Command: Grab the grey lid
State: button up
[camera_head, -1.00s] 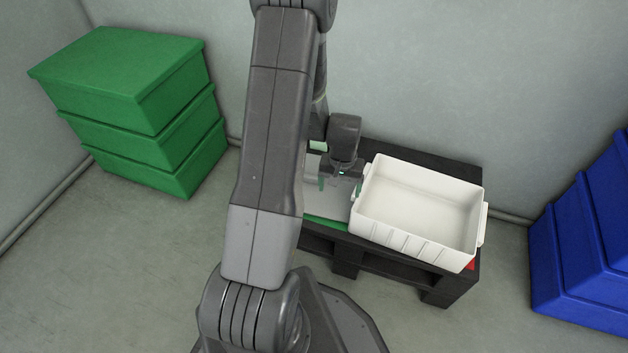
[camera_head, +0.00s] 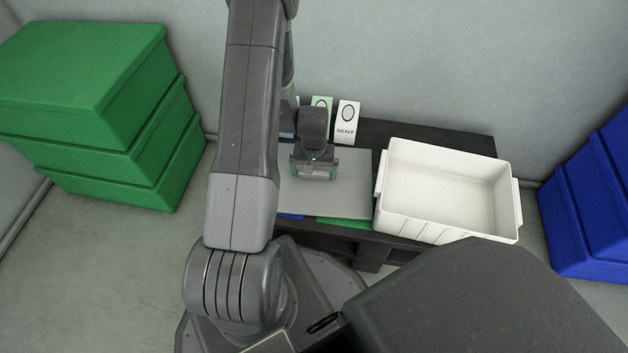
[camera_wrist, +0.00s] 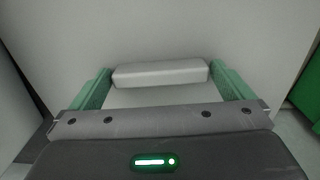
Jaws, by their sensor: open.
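The grey lid (camera_head: 352,182) is a flat pale grey plate lying on the dark pallet, left of the white bin. In the wrist view its surface (camera_wrist: 230,35) fills much of the picture, with a raised light grey bar-shaped handle (camera_wrist: 160,74) on it. My gripper (camera_head: 314,172) is over the lid and hides part of it in the head view. Its green fingers (camera_wrist: 160,90) are apart, one at each end of the handle, with small gaps showing. Nothing is held. The height of the fingertips against the handle is hard to tell.
A white open bin (camera_head: 446,195) stands just right of the lid. Two signs, one white (camera_head: 347,122) and one green (camera_head: 322,104), stand behind it. Green crates (camera_head: 95,80) are stacked at left, blue crates (camera_head: 590,215) at right. The dark pallet (camera_head: 430,135) has bare room behind the bin.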

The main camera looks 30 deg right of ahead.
jog(key=shift+f, duration=0.15)
jog(key=shift+c, duration=0.4)
jog(key=c, duration=0.8)
